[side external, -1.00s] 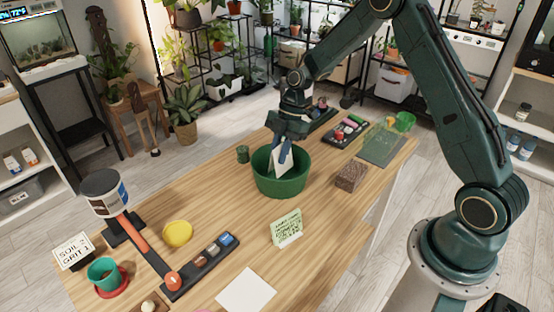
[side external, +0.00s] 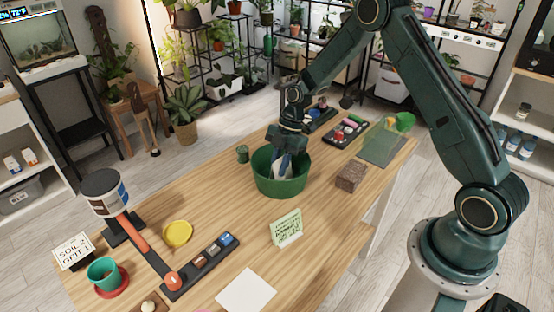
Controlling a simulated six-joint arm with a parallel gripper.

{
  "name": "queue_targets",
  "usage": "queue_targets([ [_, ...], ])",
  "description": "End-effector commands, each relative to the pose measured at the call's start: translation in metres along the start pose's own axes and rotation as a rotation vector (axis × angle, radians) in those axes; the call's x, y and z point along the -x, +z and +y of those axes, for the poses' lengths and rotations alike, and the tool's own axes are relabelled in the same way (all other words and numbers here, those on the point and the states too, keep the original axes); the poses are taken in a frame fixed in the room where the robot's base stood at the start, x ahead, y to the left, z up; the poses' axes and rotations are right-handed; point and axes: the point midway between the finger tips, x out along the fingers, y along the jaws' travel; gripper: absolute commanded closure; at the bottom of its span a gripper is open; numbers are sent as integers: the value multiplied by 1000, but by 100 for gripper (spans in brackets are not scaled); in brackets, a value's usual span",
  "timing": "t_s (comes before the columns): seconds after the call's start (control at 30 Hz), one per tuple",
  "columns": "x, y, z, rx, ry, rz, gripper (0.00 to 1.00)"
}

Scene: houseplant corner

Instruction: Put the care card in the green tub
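The green tub (side external: 280,187) stands upright on the wooden table near its middle. My gripper (side external: 284,163) points down into the tub's mouth, with its fingers below the rim level. A pale white card (side external: 277,171), which I take to be the care card, is between the fingers, tilted and inside the tub. The fingers look closed on it. The tub's front wall hides the card's lower edge, so I cannot tell whether it touches the bottom.
A green lettered sign (side external: 286,228) stands in front of the tub. A brown block (side external: 350,177) is to the right, a small green pot (side external: 242,153) to the left. A yellow dish (side external: 177,234) and dark tray (side external: 201,265) lie front left. Wood between is clear.

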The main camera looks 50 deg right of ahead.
Motion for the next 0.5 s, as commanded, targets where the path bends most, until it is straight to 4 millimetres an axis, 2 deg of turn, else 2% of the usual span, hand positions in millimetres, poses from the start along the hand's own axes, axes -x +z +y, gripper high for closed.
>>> queue_targets([
  [0.03,0,0,0,0,0,0,72],
  [0.1,0,0,0,0,0,0,60],
  [0.5,3,-1,0,1,1,0,60],
])
